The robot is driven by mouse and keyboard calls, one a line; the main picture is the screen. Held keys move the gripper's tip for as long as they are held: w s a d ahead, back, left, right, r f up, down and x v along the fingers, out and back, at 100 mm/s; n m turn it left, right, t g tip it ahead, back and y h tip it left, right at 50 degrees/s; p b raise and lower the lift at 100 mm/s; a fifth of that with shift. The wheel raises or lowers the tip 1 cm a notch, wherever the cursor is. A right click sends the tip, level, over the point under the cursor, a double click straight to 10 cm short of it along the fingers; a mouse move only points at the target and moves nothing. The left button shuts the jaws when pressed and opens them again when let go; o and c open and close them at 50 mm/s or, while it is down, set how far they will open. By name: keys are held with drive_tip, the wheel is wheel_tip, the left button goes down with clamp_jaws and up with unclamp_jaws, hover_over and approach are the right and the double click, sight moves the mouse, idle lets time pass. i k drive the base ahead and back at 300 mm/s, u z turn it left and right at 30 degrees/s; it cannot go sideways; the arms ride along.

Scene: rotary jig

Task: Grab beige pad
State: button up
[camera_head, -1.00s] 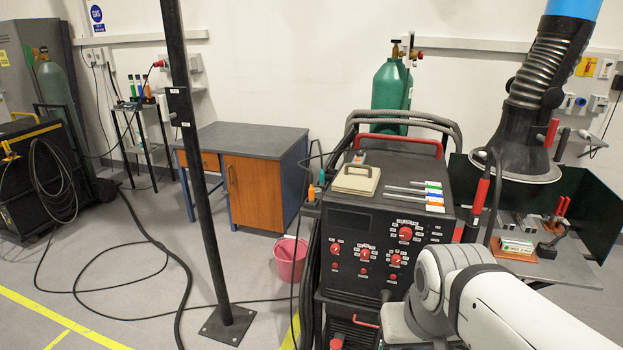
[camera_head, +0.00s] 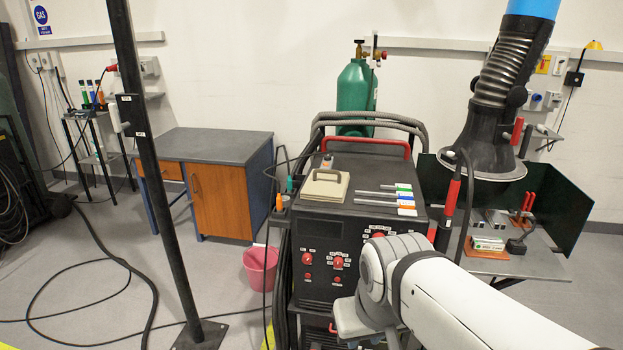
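The beige pad (camera_head: 324,188) is a flat square block with a dark handle-like piece on its top. It lies on the left part of the top of the black welding machine (camera_head: 345,222). My white arm reaches in from the lower right in front of the machine. Its end is low at the machine's front, and the gripper fingers are not visible. Nothing is seen touching the pad.
Several colour-tipped rods (camera_head: 398,198) lie right of the pad. A red handle (camera_head: 365,142) and grey hoses rise behind it. A black post (camera_head: 150,170) stands at left, a pink bucket (camera_head: 262,268) on the floor. A fume hood (camera_head: 484,140) hangs over the bench at right.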

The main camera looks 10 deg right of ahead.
sight(330, 186)
drive_tip(key=i, duration=1.45)
drive_tip(key=u, duration=0.05)
